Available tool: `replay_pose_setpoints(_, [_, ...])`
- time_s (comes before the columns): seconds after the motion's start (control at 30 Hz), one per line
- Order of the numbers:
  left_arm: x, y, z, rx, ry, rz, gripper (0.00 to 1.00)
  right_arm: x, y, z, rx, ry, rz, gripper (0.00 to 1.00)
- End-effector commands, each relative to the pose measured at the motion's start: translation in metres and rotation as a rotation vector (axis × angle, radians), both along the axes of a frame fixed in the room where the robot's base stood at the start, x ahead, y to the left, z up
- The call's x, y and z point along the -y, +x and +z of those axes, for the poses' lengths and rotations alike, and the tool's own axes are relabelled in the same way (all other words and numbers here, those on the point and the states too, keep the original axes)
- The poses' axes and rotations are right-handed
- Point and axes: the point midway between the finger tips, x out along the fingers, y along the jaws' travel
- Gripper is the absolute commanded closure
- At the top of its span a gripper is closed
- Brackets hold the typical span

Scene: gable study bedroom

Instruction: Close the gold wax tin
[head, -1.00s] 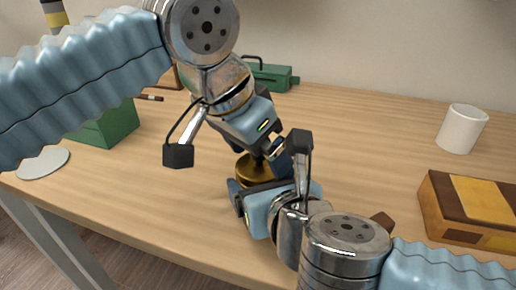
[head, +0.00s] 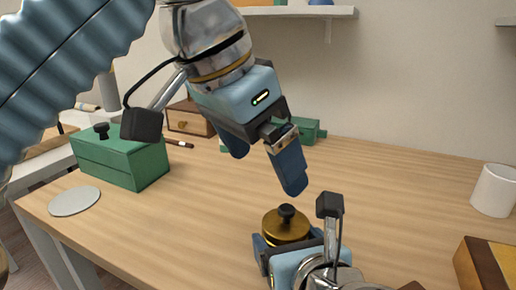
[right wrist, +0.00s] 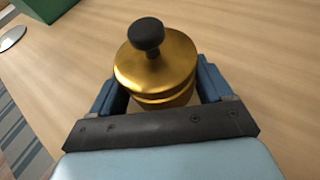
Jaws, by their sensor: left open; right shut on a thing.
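The gold wax tin (head: 284,232) stands upright on the desk, low in the middle of the head view. Its round gold lid (right wrist: 172,65) with a black knob (right wrist: 147,34) is on top, level or nearly so; I cannot tell whether it is fully seated. A groove shows under the lid in the right wrist view. My right gripper (right wrist: 160,88) is shut on the tin's body, one finger on each side. My left gripper (head: 263,168) is open and empty, above and behind the tin, apart from the knob.
A green box (head: 120,160) with a black knob and a pale disc (head: 75,201) are at the left. A wooden drawer box (head: 190,119) stands behind. A white cup (head: 494,190) and a brown-yellow box (head: 485,265) are at the right. The desk's middle is clear.

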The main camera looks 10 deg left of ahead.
Motion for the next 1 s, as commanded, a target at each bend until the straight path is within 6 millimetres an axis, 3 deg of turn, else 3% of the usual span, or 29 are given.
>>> replay_pose_setpoints(0.33, [-0.002, -0.001, 0.005, -0.001, 0.0, 0.002, 0.0, 0.0, 0.0, 0.0, 0.0, -0.001, 0.001, 0.76])
replay_pose_setpoints(0.37, [-0.002, -0.001, 0.005, -0.001, 0.0, 0.002, 0.0, 0.0, 0.0, 0.0, 0.0, -0.001, 0.001, 0.19])
replay_pose_setpoints(0.5, [-0.002, -0.001, 0.005, -0.001, 0.0, 0.002, 0.0, 0.0, 0.0, 0.0, 0.0, -0.001, 0.001, 0.0])
replay_pose_setpoints(0.77, [-0.002, -0.001, 0.006, -0.001, 0.001, 0.002, 0.0, 0.0, -0.002, 0.002, 0.002, 0.001, 0.001, 0.0])
replay_pose_setpoints(1.0, [-0.002, -0.001, 0.016, -0.001, 0.001, 0.002, 0.0, 0.011, -0.033, 0.018, 0.007, 0.003, 0.003, 0.0])
